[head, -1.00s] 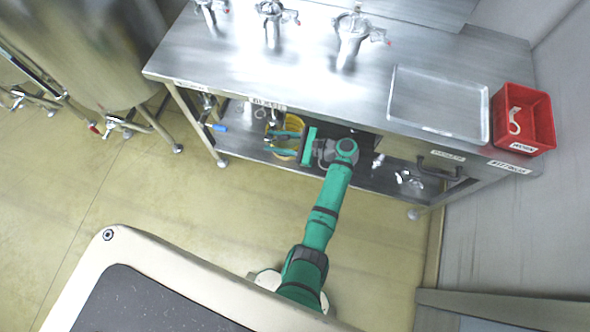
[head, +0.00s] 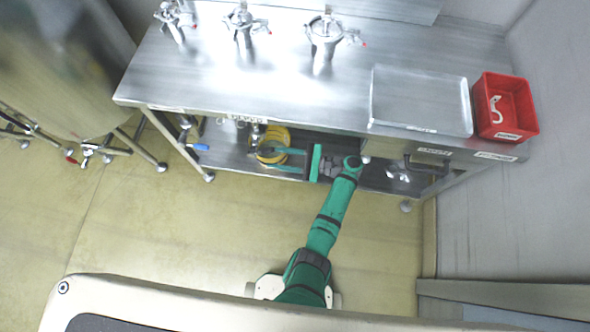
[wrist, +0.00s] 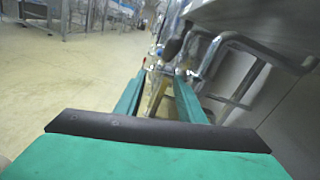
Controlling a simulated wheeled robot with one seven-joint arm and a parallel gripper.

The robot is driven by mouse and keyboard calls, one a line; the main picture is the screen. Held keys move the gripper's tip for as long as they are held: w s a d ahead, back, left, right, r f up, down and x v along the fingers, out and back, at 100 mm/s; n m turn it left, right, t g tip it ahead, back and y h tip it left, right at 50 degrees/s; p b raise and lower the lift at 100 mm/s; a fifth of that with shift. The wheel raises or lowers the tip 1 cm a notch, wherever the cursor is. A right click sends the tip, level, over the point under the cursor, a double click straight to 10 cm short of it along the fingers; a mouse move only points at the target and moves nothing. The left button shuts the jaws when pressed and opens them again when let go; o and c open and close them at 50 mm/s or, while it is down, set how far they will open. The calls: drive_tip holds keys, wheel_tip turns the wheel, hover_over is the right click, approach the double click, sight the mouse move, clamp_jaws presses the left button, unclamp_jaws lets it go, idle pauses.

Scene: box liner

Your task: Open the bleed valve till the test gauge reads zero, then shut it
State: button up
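My gripper (head: 273,160) reaches in low at the front of the steel bench, pointing left, beside a yellow coil (head: 272,145) on the lower shelf. Its two green fingers are apart with nothing held between them; the wrist view also shows them spread (wrist: 160,92). A small valve with a blue lever (head: 200,147) is at the bench's left end, left of the gripper and apart from it. Several fittings hang under the front edge near a label. I cannot tell which valve is the bleed valve. No gauge dial can be read in either view.
The bench (head: 290,95) carries three fittings with red-tipped handles, a tray (head: 420,100) and a red bin (head: 505,108). A tank (head: 70,60) on legs stands at the left. A wall closes the right side. The floor (head: 150,225) in front is clear.

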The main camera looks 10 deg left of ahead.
drive_tip(key=d, duration=0.5)
drive_tip(key=s+a+f+t+h, duration=0.1)
drive_tip(key=s+f+t+h, duration=0.1)
drive_tip(key=s+f+h, duration=0.45)
drive_tip(key=s+a+f+t+h, duration=0.1)
drive_tip(key=s+f+t, duration=0.15)
drive_tip(key=f, duration=0.65)
drive_tip(key=s+d+n+t+h, duration=0.1)
drive_tip(key=s+d+n+h, duration=0.3)
drive_tip(key=s+h, duration=0.3)
drive_tip(key=shift+s+d+f, duration=0.45)
drive_tip(key=shift+s+d, duration=0.35)
drive_tip(key=shift+s, duration=1.05)
drive_tip(key=shift+t, duration=0.25)
drive_tip(key=shift+c, duration=0.6)
